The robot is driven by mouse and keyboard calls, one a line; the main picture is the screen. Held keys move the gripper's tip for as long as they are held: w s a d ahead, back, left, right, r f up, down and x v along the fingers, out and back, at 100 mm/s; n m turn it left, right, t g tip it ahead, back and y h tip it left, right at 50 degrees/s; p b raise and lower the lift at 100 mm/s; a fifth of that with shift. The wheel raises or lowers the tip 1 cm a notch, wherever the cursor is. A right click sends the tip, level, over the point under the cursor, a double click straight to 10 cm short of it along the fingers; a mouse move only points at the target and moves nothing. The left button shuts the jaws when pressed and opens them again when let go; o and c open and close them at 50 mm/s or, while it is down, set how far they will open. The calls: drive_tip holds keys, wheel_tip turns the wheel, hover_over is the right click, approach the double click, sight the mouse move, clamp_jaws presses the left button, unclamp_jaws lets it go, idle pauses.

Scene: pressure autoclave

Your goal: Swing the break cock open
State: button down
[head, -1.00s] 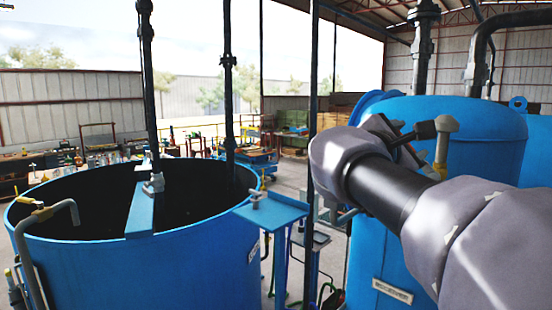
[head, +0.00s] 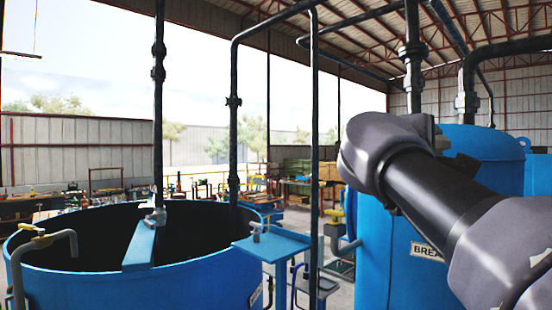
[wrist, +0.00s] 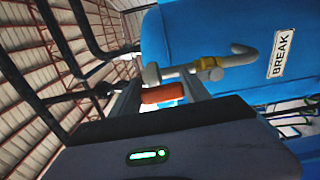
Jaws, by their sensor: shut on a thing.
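The break cock (wrist: 205,64) has a yellow collar and a curved grey pipe on the blue tank labelled BREAK (wrist: 280,53). An orange-red grip (wrist: 163,93) lies between the two fingers of my gripper (wrist: 160,88) in the wrist view. The fingers are shut on this grip, just below the grey pipework; how the grip joins the cock is not clear. In the head view the yellow and grey cock (head: 336,215) shows at the left side of the break tank (head: 385,265). My forearm and wrist cover part of that tank, and the gripper is hidden there.
A large open blue tank (head: 200,275) stands at the left, with a grey pipe over its rim. A blue shelf (head: 285,243) and a dark upright pipe (head: 314,150) stand between the tanks. Dark overhead pipes run above. Benches with clutter are behind.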

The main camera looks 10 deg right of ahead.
drive_tip(key=shift+s+d+m, duration=0.1)
drive_tip(key=shift+s+m, duration=0.05)
drive_tip(key=shift+m, duration=0.15)
drive_tip(key=c, duration=0.8)
unclamp_jaws()
